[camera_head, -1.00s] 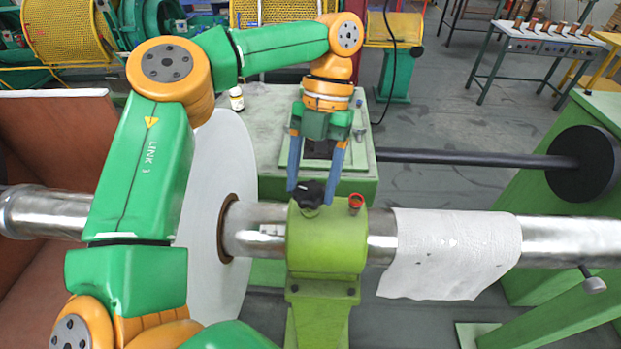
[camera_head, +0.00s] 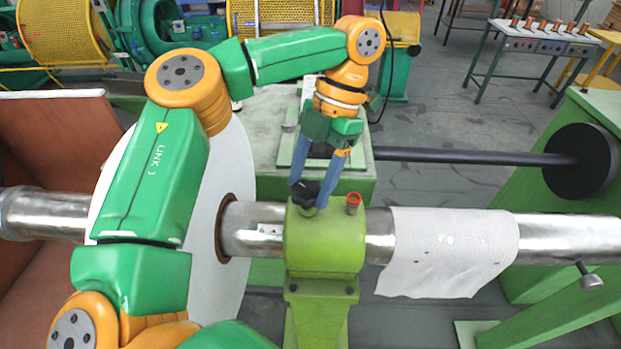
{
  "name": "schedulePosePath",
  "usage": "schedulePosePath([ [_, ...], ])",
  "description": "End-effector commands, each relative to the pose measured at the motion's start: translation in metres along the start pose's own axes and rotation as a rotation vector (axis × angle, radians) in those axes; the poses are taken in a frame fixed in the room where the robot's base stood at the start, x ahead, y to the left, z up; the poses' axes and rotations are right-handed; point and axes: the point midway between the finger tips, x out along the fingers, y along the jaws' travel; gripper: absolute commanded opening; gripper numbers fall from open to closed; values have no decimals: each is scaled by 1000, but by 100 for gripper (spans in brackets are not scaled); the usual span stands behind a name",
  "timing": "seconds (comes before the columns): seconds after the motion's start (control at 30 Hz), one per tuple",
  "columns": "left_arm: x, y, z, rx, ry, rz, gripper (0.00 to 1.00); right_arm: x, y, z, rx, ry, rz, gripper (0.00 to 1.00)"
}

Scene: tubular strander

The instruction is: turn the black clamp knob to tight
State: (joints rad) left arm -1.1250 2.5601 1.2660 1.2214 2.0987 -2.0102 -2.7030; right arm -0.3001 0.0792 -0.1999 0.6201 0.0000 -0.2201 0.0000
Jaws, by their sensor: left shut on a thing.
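The black clamp knob (camera_head: 305,195) sits on top of the light green clamp block (camera_head: 325,240), which is around the steel shaft. My left gripper (camera_head: 308,198) reaches down from behind, tilted, with its blue fingers on either side of the knob. It is shut on the knob, one finger at the knob's left rear and the other at its right. The knob hides part of the left fingertip. My right gripper is out of view.
A red-topped fitting (camera_head: 353,203) stands on the block just right of the knob. A white cloth (camera_head: 447,252) drapes over the shaft (camera_head: 570,240) to the right. A large white disc (camera_head: 215,280) stands left of the block. A black rod (camera_head: 460,156) runs behind.

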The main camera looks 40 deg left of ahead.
Motion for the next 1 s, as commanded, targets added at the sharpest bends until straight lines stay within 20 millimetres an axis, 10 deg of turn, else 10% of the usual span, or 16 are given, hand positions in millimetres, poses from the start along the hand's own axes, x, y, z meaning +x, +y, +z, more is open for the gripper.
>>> schedulePosePath([
  [0.23, 0, 0, 0, 0, 1, 0, 10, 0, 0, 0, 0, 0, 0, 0],
  [0.27, 0, 0, 0, 0, 1, 0, 68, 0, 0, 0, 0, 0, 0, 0],
  [0.37, 0, 0, 0, -1, 1, 0, 95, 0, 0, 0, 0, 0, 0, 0],
  [1.0, -1, 2, 0, -251, -3, -99, 96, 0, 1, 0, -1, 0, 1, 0],
])
